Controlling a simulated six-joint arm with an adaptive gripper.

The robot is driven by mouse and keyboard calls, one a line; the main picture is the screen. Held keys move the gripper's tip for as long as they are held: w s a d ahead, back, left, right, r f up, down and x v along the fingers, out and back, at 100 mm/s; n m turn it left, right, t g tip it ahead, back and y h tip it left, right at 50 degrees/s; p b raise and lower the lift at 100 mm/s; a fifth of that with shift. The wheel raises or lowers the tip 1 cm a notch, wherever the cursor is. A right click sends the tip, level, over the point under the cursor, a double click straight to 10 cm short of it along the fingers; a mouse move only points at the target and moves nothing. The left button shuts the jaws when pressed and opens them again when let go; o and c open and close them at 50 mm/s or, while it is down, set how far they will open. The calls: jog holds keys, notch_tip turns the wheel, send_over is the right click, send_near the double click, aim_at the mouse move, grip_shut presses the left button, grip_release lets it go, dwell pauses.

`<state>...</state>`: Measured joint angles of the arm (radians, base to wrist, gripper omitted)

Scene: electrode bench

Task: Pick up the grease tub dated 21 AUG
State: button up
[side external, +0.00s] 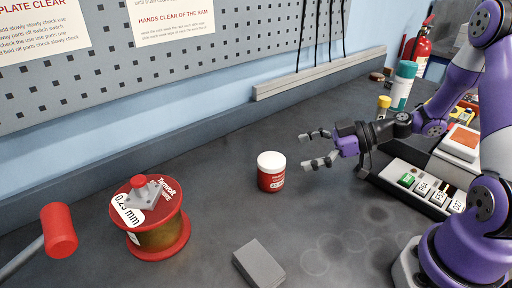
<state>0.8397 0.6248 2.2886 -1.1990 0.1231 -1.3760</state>
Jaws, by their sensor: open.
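A small red tub with a white lid (271,172) stands upright on the dark bench near the middle of the side external view. My gripper (305,151) is open and empty, just to the right of the tub in the picture. Its two fingers point left, spread apart, one higher and one lower in the picture. They do not appear to touch the tub. No other similar tub is in view.
A wire spool (160,240) with red flanges carries a grey metal piece. A red-headed mallet (59,231) lies at the left edge. A grey block (259,263) lies in front. A switch panel (420,187), a teal bottle (402,88) and a fire extinguisher (418,48) are at right.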

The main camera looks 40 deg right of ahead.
aim_at(276, 159)
jog(key=x, duration=0.8)
jog(key=shift+s, duration=0.1)
jog(key=c, duration=1.3)
